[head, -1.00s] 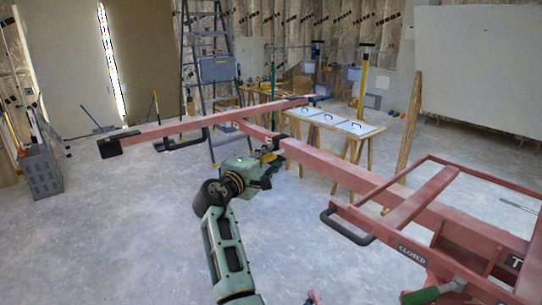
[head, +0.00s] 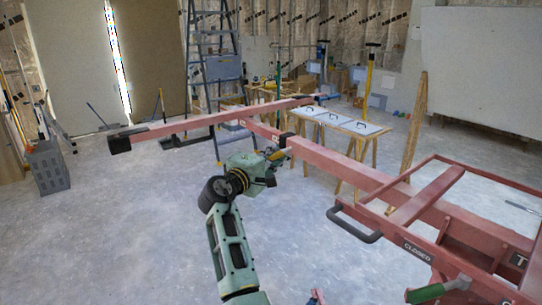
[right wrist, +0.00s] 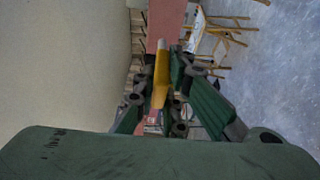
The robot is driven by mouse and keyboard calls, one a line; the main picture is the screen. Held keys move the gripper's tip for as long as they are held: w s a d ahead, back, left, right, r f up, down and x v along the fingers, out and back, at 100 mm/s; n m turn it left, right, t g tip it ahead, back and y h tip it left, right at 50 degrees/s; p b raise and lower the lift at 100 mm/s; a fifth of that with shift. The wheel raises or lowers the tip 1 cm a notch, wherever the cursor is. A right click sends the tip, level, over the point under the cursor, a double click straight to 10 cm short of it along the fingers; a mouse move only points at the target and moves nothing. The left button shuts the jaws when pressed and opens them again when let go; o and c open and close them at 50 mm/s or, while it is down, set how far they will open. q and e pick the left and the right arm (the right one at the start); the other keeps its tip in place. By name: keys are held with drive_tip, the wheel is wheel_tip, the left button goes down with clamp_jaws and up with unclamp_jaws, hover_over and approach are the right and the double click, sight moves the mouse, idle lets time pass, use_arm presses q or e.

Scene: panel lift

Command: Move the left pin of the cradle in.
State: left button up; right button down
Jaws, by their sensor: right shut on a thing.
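The red cradle is a long beam (head: 335,162) with a crossbar (head: 205,122) at its far end. The crossbar has a black pad (head: 120,145) at its left end. My right gripper (head: 274,160) is beside the beam, close to a black collar on it. In the right wrist view, my right gripper (right wrist: 168,88) is shut on a yellow pin (right wrist: 161,72), which points toward the red beam (right wrist: 165,22). The fingers hide part of the pin, and I cannot tell how far in it sits. My left gripper is not in view.
The red lift frame with a black handle (head: 352,227) and a green-gripped lever (head: 428,293) is at lower right. Beyond are a trestle table (head: 362,128), a stepladder (head: 213,70) and a grey crate (head: 47,166).

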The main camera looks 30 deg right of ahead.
sight(271, 159)
drive_tip(key=shift+w+d, duration=0.15)
drive_tip(key=shift+d, duration=1.55)
drive_tip(key=c, duration=1.8)
unclamp_jaws()
drive_tip(key=shift+v, duration=3.7)
